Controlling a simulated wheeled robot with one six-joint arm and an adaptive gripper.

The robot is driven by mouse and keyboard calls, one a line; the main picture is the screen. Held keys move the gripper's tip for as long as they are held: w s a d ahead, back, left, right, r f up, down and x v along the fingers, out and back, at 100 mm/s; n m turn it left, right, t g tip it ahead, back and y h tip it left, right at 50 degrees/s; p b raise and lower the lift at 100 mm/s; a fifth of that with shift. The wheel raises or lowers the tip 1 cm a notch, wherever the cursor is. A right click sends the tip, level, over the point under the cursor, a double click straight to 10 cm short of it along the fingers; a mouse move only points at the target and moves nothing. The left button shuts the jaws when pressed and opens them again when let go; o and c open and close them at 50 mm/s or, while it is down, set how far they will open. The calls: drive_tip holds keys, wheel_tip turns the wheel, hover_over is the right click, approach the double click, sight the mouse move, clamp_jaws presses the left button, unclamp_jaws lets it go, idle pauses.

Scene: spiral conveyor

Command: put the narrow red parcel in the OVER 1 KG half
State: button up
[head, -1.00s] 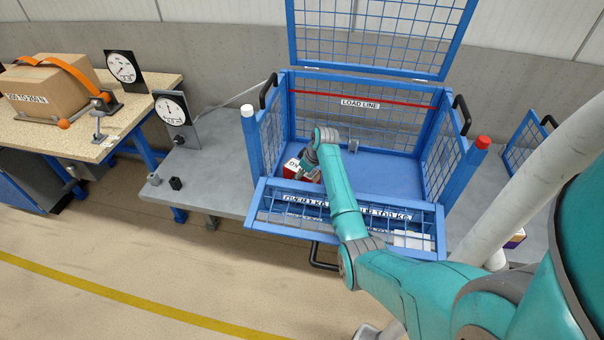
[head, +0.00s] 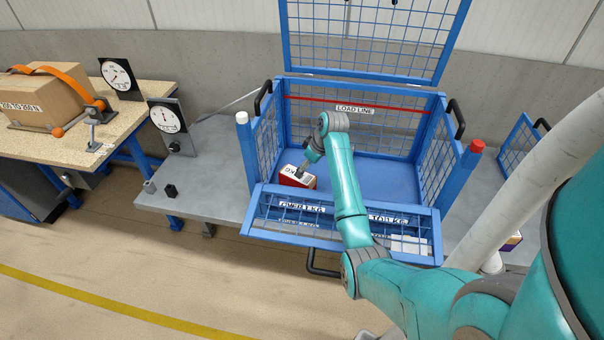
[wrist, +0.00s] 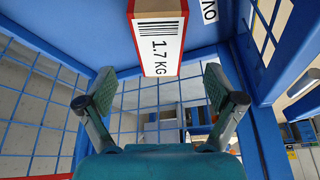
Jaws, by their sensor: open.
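The red parcel (head: 297,177) has a white label and lies in the blue wire cage, on the floor of its left half, near the front. The front label on that side reads OVER 1 KG (head: 302,208). In the wrist view the parcel (wrist: 160,45) shows a "1.7 KG" label at top centre. My gripper (wrist: 158,85) is open, with one finger on each side and clear gaps to the parcel. In the head view my gripper (head: 303,170) is just above and behind the parcel, partly hidden by my arm.
The cage's lid (head: 372,40) stands open. A red LOAD LINE bar (head: 400,107) crosses the cage's back wall. The right half of the cage floor (head: 385,180) looks mostly clear. Dials (head: 167,118) and a strapped carton (head: 45,98) stand to the left.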

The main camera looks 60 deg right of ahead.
drive_tip(key=shift+v, duration=1.2)
